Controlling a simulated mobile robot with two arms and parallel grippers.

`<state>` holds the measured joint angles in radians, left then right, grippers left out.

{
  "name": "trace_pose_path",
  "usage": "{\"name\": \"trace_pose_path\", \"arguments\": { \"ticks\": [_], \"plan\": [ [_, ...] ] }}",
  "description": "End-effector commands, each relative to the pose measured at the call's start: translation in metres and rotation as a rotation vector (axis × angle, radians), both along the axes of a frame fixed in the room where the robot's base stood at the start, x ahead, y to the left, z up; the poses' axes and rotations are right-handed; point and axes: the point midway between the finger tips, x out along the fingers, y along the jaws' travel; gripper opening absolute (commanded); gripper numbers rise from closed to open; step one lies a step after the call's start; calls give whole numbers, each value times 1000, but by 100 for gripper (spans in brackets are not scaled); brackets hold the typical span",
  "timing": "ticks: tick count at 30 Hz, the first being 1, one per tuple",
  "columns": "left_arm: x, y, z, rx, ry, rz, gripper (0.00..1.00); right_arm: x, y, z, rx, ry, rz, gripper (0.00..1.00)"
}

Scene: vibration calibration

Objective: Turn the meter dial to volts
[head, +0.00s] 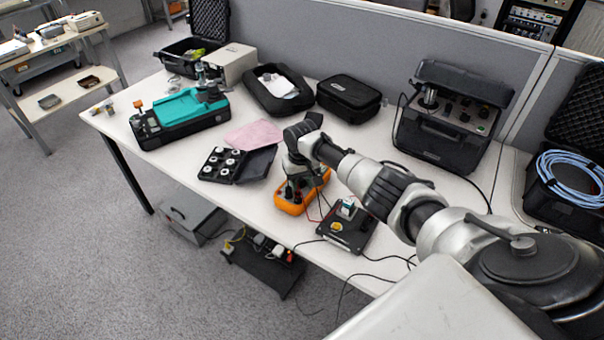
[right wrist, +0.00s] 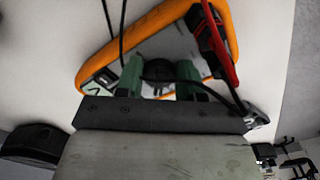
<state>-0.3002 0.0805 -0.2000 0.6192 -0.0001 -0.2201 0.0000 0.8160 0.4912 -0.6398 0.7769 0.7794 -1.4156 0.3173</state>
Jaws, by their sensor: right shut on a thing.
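The orange-rimmed meter (head: 289,208) lies on the workbench near its front edge. In the right wrist view its orange rim (right wrist: 163,17) surrounds a grey face, with a small display corner at the left. My right gripper (head: 299,184) points down over the meter. In the right wrist view its green fingertips (right wrist: 160,76) sit on either side of the dark round meter dial (right wrist: 158,69) and are shut on it. The dial's pointer and markings are too hidden to read. Red and black leads are plugged into the meter. My left gripper is out of view.
A small black device (head: 352,232) with wires stands right of the meter. An open black case of round parts (head: 219,165) lies to the left. A pink cloth (head: 254,133), a black pouch (head: 348,97) and a large black instrument case (head: 447,140) are behind.

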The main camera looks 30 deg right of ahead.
Motion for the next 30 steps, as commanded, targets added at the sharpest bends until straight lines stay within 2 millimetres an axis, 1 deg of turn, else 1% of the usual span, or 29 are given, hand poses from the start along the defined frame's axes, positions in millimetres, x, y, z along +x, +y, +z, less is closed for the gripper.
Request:
{"name": "trace_pose_path", "arguments": {
  "ticks": [1, 3, 12, 27, 28, 30],
  "plan": [
    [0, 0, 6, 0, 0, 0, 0, 0, 1, 3, 3, 0, -30, 14],
    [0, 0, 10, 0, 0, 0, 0, 0, 1, 2, 1, 0, -71, 14],
    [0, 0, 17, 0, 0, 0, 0, 1, 1, 1, 0, -1, -179, 14],
    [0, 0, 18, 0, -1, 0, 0, 1, 1, 0, -1, -3, -197, 14],
    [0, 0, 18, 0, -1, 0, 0, 1, 1, 0, -2, -4, -197, 41],
    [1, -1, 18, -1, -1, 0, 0, 1, 1, 0, -1, -3, -197, 52]
  ]
}}
